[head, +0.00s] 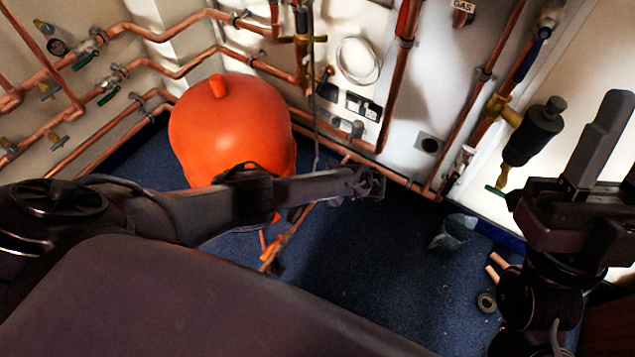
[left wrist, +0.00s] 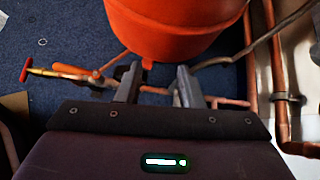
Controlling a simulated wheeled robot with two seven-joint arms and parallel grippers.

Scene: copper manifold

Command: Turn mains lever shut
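I cannot tell which handle is the mains lever. My left gripper (head: 372,184) reaches across the middle, in front of the wall's lower pipes. In the left wrist view its two fingers (left wrist: 158,76) stand apart with nothing seen between them. My right gripper (head: 606,135) is at the right edge, below the blue lever; its finger gap is unclear.
An orange-red vessel (head: 230,130) stands behind my left arm and also fills the top of the left wrist view (left wrist: 170,25). Orange-handled tools (head: 275,255) lie near it. Copper offcuts (head: 497,262) and a ring (head: 487,302) lie on the blue floor (head: 390,260), which has free room centrally.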

